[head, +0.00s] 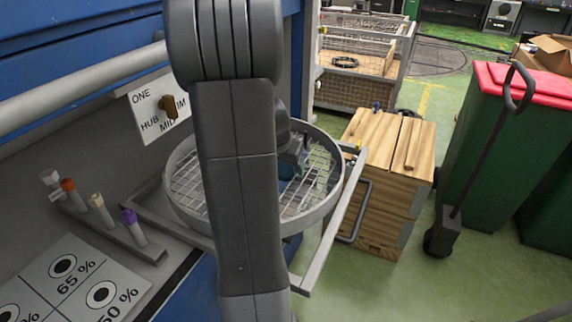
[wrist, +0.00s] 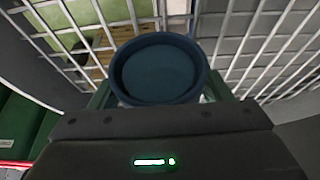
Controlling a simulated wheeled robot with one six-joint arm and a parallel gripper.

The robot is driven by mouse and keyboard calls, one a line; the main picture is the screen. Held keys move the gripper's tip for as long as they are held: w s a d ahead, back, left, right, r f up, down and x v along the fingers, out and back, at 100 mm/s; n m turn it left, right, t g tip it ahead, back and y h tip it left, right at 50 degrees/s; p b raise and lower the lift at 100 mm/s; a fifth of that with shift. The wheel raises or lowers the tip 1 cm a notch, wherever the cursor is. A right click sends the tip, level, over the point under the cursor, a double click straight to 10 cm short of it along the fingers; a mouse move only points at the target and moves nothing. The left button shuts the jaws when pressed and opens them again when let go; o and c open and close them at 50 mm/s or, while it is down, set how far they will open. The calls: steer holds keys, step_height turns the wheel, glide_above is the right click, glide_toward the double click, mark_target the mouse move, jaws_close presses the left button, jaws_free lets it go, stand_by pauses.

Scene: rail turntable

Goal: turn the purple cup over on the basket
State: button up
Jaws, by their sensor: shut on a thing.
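My gripper (head: 293,153) is over the round wire basket (head: 183,213), mostly hidden behind my arm in the head view. It is shut on a round cup (wrist: 158,68), which looks dark blue, not clearly purple. The wrist view shows the cup's round, rimmed end between the green fingers, with basket wires behind it. A small blue part of it (head: 286,171) shows under the gripper in the head view. I cannot tell whether it touches the wires or which end is up. The only clearly purple thing is a purple-topped vial (head: 134,226) at lower left.
A rack (head: 152,251) with several coloured vials and a percentage board (head: 77,275) lie left of the basket. A wooden crate (head: 385,140) stands right of it, then green bins with red lids (head: 505,130). A grey rail (head: 332,225) borders the basket.

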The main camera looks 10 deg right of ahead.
steer(key=shift+f+b, duration=0.4)
steer(key=shift+b, duration=0.1)
stand_by(0.4)
steer(key=o, duration=1.2)
steer(key=shift+o, duration=0.2)
steer(key=shift+r, duration=0.1)
steer(key=p+v, duration=0.1)
steer(key=v, duration=1.2)
steer(key=shift+r, duration=0.3)
steer(key=shift+s, duration=0.1)
steer(key=x, duration=1.3)
steer(key=shift+f+b, duration=0.4)
steer(key=shift+r, duration=0.2)
